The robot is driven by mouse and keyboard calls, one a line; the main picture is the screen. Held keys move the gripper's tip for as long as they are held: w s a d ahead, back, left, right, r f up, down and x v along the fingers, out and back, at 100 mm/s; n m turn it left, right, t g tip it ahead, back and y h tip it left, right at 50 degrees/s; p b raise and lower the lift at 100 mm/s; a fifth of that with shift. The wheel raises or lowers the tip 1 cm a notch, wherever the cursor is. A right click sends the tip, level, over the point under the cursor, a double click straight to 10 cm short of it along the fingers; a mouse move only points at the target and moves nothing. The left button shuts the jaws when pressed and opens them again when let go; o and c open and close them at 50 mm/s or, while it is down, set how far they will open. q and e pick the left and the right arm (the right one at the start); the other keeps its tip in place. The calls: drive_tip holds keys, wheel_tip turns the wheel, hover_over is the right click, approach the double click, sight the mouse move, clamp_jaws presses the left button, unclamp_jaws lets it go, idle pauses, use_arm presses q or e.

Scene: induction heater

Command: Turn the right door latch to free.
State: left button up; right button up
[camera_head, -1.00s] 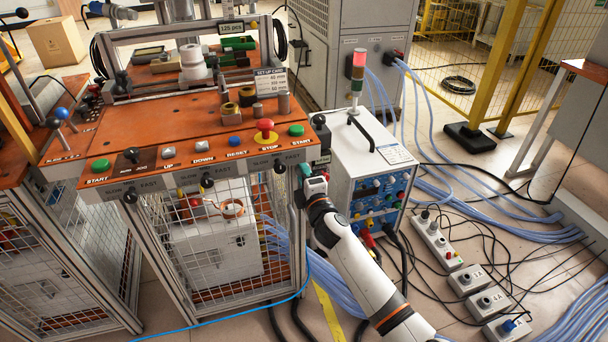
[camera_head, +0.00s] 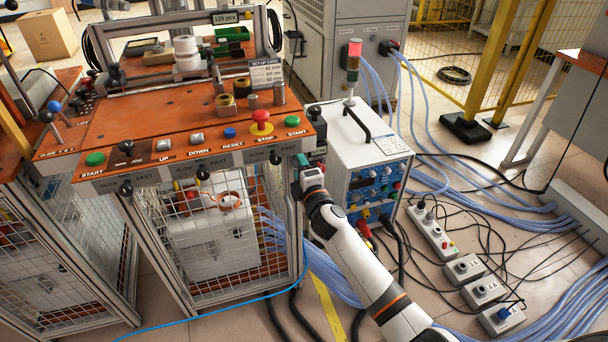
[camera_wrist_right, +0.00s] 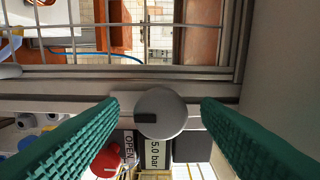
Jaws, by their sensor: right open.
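My right gripper (camera_head: 301,163) is at the right front post of the machine, just below the right end of the orange control panel. In the right wrist view my right gripper (camera_wrist_right: 159,102) is open, with one green ribbed finger on each side of a round grey knob (camera_wrist_right: 172,120) with a dark mark. The knob looks like the door latch; gaps show between it and both fingers. The wire-mesh door (camera_wrist_right: 150,25) lies beyond it. In the head view the mesh door (camera_head: 215,245) is left of the gripper, and the gripper hides the latch. My left gripper is out of view.
A white power unit (camera_head: 362,165) with dials and a signal tower stands close to the right of my gripper. Blue hoses, black cables and socket boxes (camera_head: 432,235) cover the floor at right. A red knob (camera_wrist_right: 105,160) sits below the latch in the wrist view.

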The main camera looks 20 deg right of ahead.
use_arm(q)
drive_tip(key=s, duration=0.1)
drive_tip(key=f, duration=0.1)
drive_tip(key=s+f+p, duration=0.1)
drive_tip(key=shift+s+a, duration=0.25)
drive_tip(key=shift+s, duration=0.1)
use_arm(e)
drive_tip(key=s, duration=1.1)
drive_tip(key=shift+s, duration=0.4)
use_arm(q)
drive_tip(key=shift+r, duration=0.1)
